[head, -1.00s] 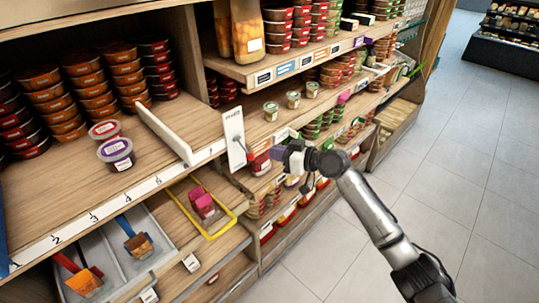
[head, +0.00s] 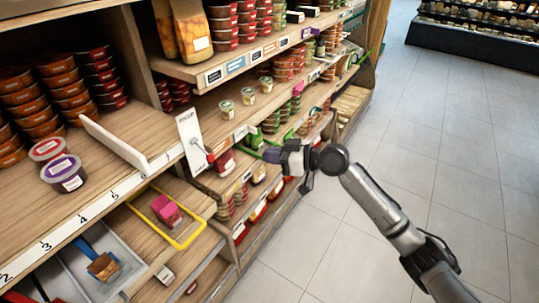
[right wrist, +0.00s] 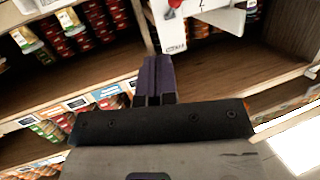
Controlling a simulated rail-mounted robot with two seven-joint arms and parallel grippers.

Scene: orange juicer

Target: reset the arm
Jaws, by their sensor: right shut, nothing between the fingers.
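My right gripper (head: 268,155) is in front of the shelf edge in the head view, with its arm coming in from the lower right. Its dark fingers are together and empty, and they also show in the right wrist view (right wrist: 154,80). A white upright panel with a red knob, a lever-like fitting (head: 191,140), stands on the shelf edge just left of the gripper; a gap shows between them. A white part with a red knob also shows at the top of the right wrist view (right wrist: 205,20). My left gripper is not in view.
Stacked tubs (head: 60,85) fill the left shelf, with two lidded cups (head: 64,173) at its front. A yellow-framed tray (head: 185,237) holds a pink item (head: 166,209). Small jars (head: 248,96) stand on the middle shelf. The tiled floor (head: 440,150) at right is clear.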

